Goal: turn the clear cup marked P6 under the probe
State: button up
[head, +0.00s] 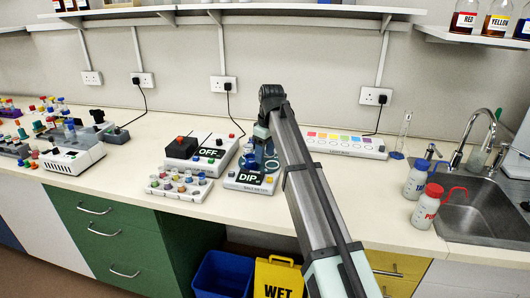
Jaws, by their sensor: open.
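A white device with a dark panel reading DIP (250,179) stands on the bench near the middle of the head view. I take it for the probe station, but the probe itself is not clear. My gripper (258,161) is small and dark, reaching down over the DIP device, partly hidden by my own arm. It looks open, and I see nothing held in it. A rack of small cups with coloured tops (179,186) sits left of the DIP device. No P6 mark is legible, so I cannot tell which cup it is.
A device reading OFF (206,151) with a black block stands behind the rack. A long strip with coloured squares (345,144) lies to the right. Two wash bottles, blue-topped (416,179) and red-topped (427,207), stand by the sink (470,205). More equipment crowds the left.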

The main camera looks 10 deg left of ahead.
jog(key=shift+w+d, duration=0.15)
jog(key=shift+d, duration=0.2)
jog(key=shift+c, duration=1.4)
jog(key=shift+m, duration=0.8)
jog(key=w+d, duration=0.1)
jog(key=d, duration=0.2)
jog(key=w+d+f, duration=0.1)
jog(key=w+d, duration=0.1)
jog(key=d, duration=0.1)
jog(key=w+d+f, duration=0.1)
jog(key=w+d, duration=0.1)
jog(key=d, duration=0.1)
jog(key=shift+d+f, duration=0.25)
jog(key=shift+d, duration=0.05)
jog(key=c, duration=0.7)
jog(key=shift+g+y, duration=0.3)
jog(key=shift+y, duration=0.2)
jog(key=w+d, duration=0.1)
jog(key=w+d+f, duration=0.1)
jog(key=w+d, duration=0.1)
jog(key=shift+w+f, duration=0.1)
jog(key=shift+f, duration=0.05)
grip_shut()
jog(key=n+t+y, duration=0.1)
jog(key=n+y, duration=0.4)
jog(key=n, duration=0.8)
send_near(271, 159)
jog(key=x, duration=0.5)
jog(key=shift+a+f, duration=0.2)
jog(key=shift+f, duration=0.05)
